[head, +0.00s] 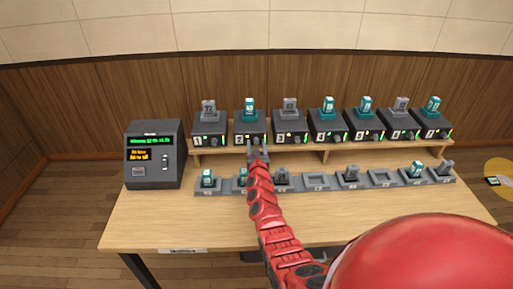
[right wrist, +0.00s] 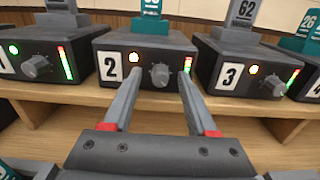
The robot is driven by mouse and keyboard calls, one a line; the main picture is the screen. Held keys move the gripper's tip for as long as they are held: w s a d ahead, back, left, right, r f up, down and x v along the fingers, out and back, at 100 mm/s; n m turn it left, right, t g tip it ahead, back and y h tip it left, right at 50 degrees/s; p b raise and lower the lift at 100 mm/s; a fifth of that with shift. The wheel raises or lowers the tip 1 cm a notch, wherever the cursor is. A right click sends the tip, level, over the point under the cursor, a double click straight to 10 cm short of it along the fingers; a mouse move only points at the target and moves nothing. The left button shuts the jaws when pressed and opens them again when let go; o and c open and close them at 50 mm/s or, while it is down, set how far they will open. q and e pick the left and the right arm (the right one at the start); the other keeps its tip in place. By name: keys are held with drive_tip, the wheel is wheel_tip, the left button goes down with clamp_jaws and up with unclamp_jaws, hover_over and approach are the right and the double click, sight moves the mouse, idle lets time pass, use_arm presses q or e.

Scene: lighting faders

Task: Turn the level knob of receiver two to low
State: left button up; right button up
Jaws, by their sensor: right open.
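Receiver two (right wrist: 125,48) is a dark box with a white "2" label and a teal block numbered on top; it also shows second from the left on the shelf in the head view (head: 241,127). Its grey level knob (right wrist: 160,75) is on the front face, right of a lit amber-white lamp. My right gripper (right wrist: 160,80) is open, with one finger on each side of the knob. I cannot tell whether the fingers touch it. In the head view my right gripper (head: 257,152) is in front of receiver two. My left gripper is not in view.
Receiver one (right wrist: 40,55) and receiver three (right wrist: 245,70) stand close on either side. Several more receivers continue rightward on the raised wooden shelf (head: 300,150). Below is a row of grey docks (head: 316,182), some holding packs. A dark console (head: 153,150) stands at the left.

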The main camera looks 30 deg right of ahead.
clamp_jaws()
idle(0.4)
